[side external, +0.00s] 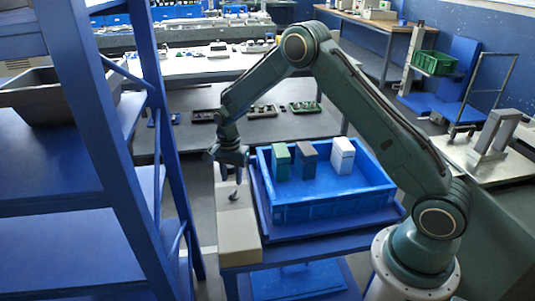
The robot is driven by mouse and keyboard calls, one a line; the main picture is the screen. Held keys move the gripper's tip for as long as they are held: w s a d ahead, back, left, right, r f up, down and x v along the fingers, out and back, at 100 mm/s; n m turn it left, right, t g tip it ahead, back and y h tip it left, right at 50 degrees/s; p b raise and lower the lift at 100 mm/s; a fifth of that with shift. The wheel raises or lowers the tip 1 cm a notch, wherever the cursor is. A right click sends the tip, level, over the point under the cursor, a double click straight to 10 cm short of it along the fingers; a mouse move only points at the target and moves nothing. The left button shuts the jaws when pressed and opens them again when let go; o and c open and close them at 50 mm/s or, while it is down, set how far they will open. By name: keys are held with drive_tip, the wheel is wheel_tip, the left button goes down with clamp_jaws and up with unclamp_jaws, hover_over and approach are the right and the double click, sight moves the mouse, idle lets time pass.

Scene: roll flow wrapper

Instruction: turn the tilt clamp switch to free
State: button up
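A beige box (237,222) stands at the left end of the blue table. A small grey lever-like part (234,195) shows on its upper face, which may be the tilt clamp switch; its markings and setting are too small to read. My gripper (230,160) points down just above the far part of this box, over or close behind the lever. Its fingers are small and dark here, so I cannot tell their opening or whether they touch the lever.
A blue crate (325,211) holding green, brown and white blocks stands just right of the beige box. A blue shelf frame (105,120) with a dark tray (60,97) rises close on the left. A grey bench (275,127) with small parts lies behind.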

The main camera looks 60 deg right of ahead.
sight(233, 192)
drive_tip(key=shift+f, duration=2.7)
drive_tip(key=shift+c, duration=0.4)
clamp_jaws()
